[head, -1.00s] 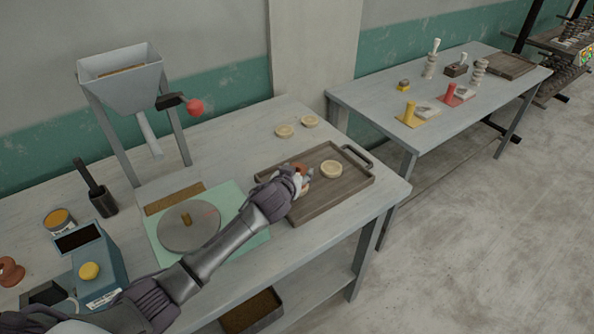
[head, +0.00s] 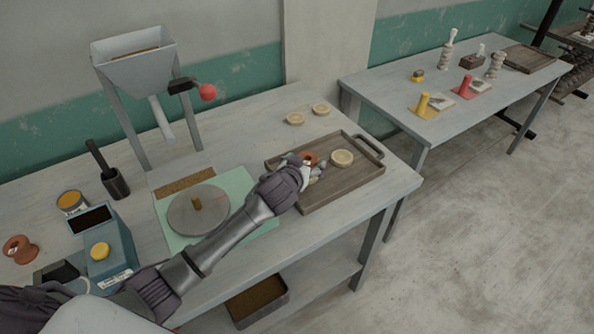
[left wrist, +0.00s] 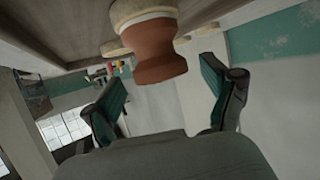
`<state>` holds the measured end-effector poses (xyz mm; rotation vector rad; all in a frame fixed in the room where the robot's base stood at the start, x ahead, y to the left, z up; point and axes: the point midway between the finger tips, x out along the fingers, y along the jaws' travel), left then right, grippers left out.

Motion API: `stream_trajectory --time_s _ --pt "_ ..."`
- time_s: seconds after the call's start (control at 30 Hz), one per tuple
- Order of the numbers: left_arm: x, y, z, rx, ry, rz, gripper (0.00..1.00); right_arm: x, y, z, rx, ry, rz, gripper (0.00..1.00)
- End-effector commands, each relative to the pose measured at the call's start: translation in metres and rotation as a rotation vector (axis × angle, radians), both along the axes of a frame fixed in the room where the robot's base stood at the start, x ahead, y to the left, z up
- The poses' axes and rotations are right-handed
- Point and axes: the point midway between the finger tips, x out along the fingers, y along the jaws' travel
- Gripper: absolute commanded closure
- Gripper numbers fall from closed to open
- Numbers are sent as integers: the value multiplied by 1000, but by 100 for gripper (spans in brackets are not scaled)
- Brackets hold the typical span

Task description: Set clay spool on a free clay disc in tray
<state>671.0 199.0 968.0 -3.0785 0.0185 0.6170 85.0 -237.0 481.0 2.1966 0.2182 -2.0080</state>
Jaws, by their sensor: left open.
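The wooden tray (head: 345,190) lies at the right end of the near table. A terracotta clay spool (head: 311,158) is in it, partly hidden by my left gripper (head: 308,170). A pale clay disc (head: 342,158) lies bare to its right. In the left wrist view the spool (left wrist: 158,55) appears upside down, its end against a pale disc (left wrist: 147,14). My open left fingers (left wrist: 163,72) are spread on either side of the spool with gaps, not visibly touching it. My right gripper is not in view.
Two pale discs (head: 295,118) (head: 321,108) lie behind the tray. A grey wheel (head: 198,210) sits on a green mat (head: 250,185) under my arm. A hopper (head: 135,65) stands at the back left, a blue box (head: 110,255) in front. A second table (head: 400,80) stands right.

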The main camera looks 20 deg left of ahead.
Motion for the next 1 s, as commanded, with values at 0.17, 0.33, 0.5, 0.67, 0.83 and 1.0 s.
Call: stream_trajectory --time_s 0.17,0.33,0.5,0.67,0.83,1.0 --pt "-34 0 13 0 -1 -1 14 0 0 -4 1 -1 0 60" --pt "-64 1 25 1 -1 -1 14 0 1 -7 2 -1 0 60" --pt "-83 1 34 0 -1 1 14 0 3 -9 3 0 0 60" --pt "-89 2 38 1 -1 1 14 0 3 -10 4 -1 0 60" --pt "-89 2 38 2 -1 1 14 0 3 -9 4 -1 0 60" --pt "-89 1 38 2 -1 1 14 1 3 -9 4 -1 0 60"
